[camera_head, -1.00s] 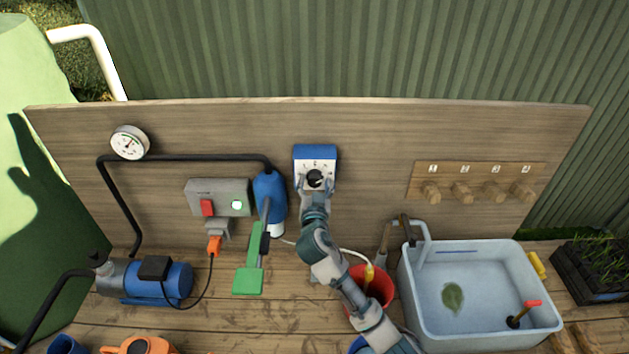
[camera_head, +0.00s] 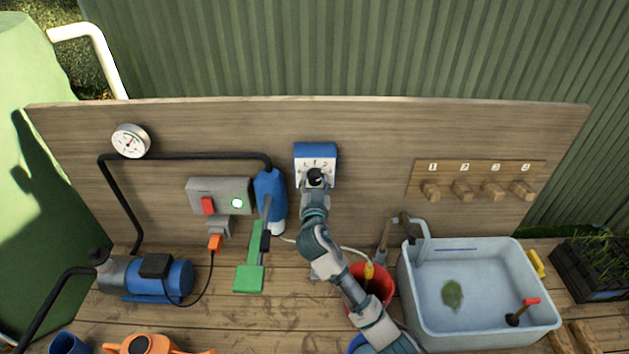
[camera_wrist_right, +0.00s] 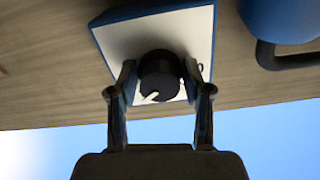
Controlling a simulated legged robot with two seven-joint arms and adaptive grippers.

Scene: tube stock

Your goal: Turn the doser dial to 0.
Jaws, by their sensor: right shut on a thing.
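The doser (camera_head: 316,154) is a blue and white box on the wooden back panel, with printed marks on its white face. Its black dial (camera_head: 315,175) sits low on that face. My right gripper (camera_head: 315,184) is at the dial, its fingers on either side of it. In the right wrist view the gripper (camera_wrist_right: 159,85) is shut on the black dial (camera_wrist_right: 160,72), which has a white pointer line. The pointer's setting against the numbers is too small to read. My left gripper is not in view.
A red bucket (camera_head: 378,287) stands by my right arm. A water basin (camera_head: 480,335) is at right, below numbered pegs (camera_head: 463,192).

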